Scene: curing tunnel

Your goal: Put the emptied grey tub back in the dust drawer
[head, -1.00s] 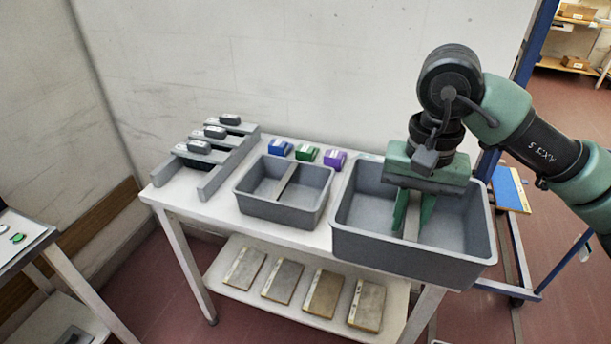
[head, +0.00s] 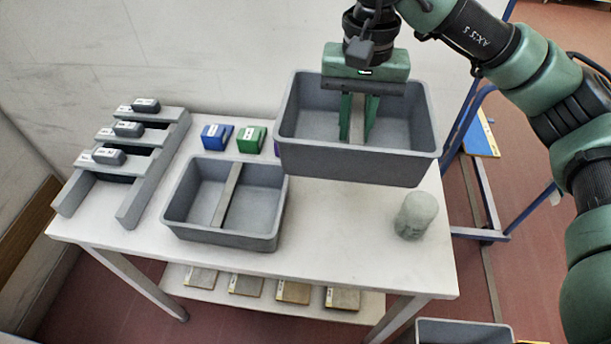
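A large grey tub (head: 350,165) with a bar across its middle hangs level over the back right of the white table, and its inside looks empty. My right gripper (head: 358,120) points down into it, with its green fingers shut on either side of the bar. A smaller grey tub (head: 225,240) with a similar bar stands on the table to the left, also empty. A grey open-topped container (head: 460,330) is partly in view at the bottom edge; I cannot tell whether it is the dust drawer. My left gripper is out of view.
A grey-green rounded cylinder (head: 416,215) stands at the table's right end. A blue block (head: 217,137) and a green block (head: 250,139) stand behind the smaller tub. A slotted grey rack (head: 130,205) is at left.

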